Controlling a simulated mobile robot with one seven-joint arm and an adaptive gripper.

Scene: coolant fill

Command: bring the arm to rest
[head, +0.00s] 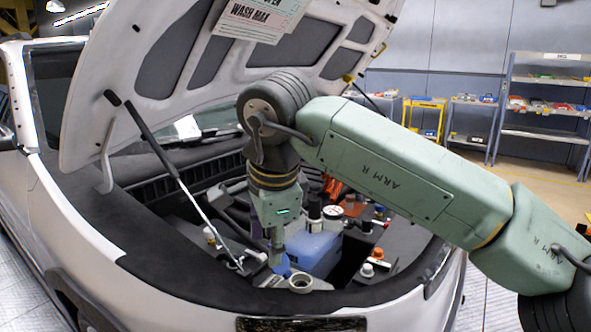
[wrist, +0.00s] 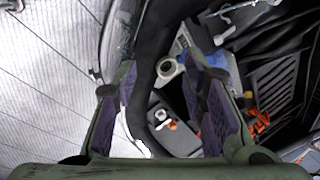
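My arm reaches in from the right over the open engine bay, with my gripper (head: 277,262) pointing down at the front of the bay. In the wrist view my gripper (wrist: 160,105) is open, its two purple-padded fingers wide apart with nothing held between them. A pale round filler neck (head: 300,282) stands just right of the fingertips in the head view; a similar pale ring (wrist: 168,69) shows beyond the fingers in the wrist view.
The raised hood (head: 180,70) hangs over the bay at the left, with a thin prop rod (head: 195,205) beside my gripper. A blue-white tank (head: 314,248) and several caps crowd the bay. Shelves (head: 545,105) and a yellow cart (head: 425,115) stand far behind.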

